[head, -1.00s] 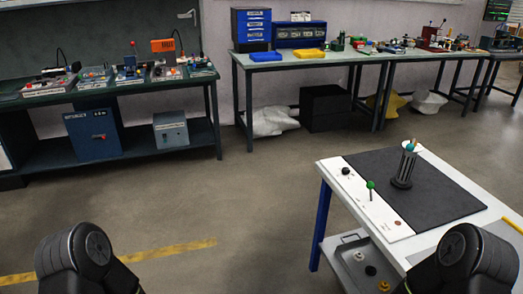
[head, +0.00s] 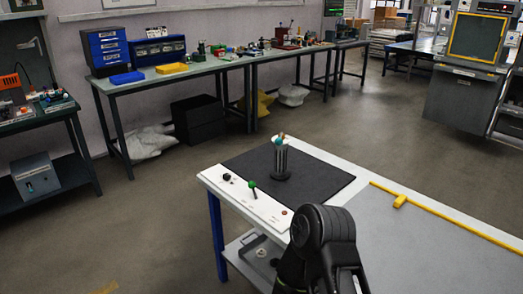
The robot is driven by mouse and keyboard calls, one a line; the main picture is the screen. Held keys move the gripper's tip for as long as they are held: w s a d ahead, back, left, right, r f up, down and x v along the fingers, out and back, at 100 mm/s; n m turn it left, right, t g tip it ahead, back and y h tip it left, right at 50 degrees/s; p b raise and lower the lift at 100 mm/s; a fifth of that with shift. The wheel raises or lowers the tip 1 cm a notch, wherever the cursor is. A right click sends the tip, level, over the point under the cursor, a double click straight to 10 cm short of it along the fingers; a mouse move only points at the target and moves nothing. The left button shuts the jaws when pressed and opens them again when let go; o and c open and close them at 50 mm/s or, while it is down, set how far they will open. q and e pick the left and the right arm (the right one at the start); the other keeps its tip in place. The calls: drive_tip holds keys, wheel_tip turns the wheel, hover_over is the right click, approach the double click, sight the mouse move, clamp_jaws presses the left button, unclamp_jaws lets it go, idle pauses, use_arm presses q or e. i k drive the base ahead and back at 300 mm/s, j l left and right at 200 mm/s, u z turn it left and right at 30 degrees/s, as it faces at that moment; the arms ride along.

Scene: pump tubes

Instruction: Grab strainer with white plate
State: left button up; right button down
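I cannot make out a strainer with a white plate for certain. A small pale round part (head: 261,252) lies in a grey tray (head: 246,246) on the lower shelf of the white table. It is too small to identify, and one of my black arm links hides the right side of the tray. A dark slotted upright holder (head: 280,160) stands on the black mat, with thin pieces with orange and teal ends sticking out of its top. Neither of my grippers is in view.
The white table (head: 350,158) carries a black mat (head: 325,180), a white strip with a green-knobbed lever (head: 252,188), and a yellow bar (head: 440,215). Workbenches (head: 185,75) line the back wall. A grey machine (head: 470,90) stands at right. The floor at left is open.

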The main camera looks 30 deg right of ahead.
sight(280, 173)
drive_tip(key=z, duration=0.4)
drive_tip(key=i+j+z, duration=0.1)
drive_tip(key=z, duration=0.35)
drive_tip(key=i+j+z, duration=0.1)
drive_tip(key=z, duration=0.3)
drive_tip(key=j+z, duration=0.1)
drive_tip(key=z, duration=0.35)
drive_tip(key=j+z, duration=0.1)
drive_tip(key=z, duration=0.3)
drive_tip(key=j+z, duration=0.45)
drive_tip(key=j, duration=0.35)
drive_tip(key=j+z, duration=0.45)
drive_tip(key=j, duration=0.35)
drive_tip(key=k+j, duration=0.1)
drive_tip(key=j, duration=0.35)
drive_tip(key=k+j, duration=0.15)
drive_tip(key=j, duration=0.3)
